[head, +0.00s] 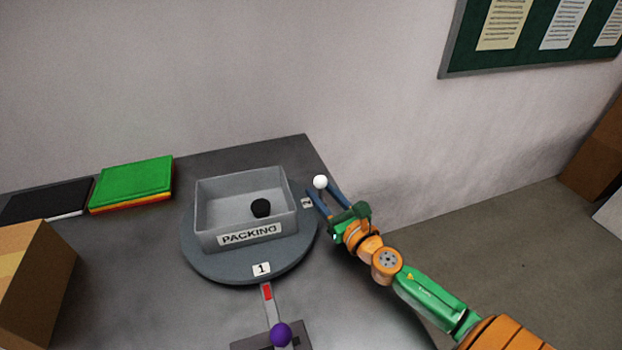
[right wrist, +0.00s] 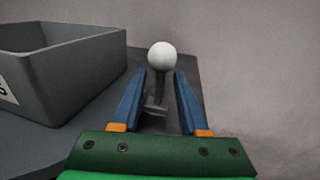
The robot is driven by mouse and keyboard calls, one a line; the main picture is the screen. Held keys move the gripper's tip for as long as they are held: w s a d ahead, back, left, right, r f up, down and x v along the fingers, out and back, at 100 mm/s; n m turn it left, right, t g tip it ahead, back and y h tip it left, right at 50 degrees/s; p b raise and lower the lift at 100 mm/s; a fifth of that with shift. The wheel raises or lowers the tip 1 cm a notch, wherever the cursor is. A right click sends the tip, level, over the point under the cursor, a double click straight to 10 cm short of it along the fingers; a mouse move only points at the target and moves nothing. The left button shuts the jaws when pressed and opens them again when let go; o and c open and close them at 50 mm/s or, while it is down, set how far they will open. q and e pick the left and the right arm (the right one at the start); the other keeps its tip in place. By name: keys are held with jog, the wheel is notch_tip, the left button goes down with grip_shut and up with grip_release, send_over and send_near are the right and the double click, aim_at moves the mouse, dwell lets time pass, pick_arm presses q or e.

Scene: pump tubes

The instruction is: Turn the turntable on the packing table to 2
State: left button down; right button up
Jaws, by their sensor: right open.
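The round grey turntable (head: 215,268) is on the dark packing table (head: 130,290). A label reading 1 (head: 262,269) is on its front rim, beside a red-marked pointer (head: 267,293). Another label (head: 307,203) on its right side is too small to read. A white ball knob (head: 320,182) on a post is at the turntable's right edge. My right gripper (head: 325,190) is open, its blue fingers on either side of the post below the knob (right wrist: 161,56). My left gripper is out of view.
A purple knob (head: 281,335) on a grey base is at the front of the table. Green (head: 133,183) and black (head: 45,200) flat stacks lie at the back left. A cardboard box (head: 32,285) stands at the left edge. The wall is close behind.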

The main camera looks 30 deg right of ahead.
jog(key=w, duration=0.4)
jog(key=shift+f, duration=0.1)
grip_shut()
jog(key=shift+d, duration=0.1)
dwell(1.2)
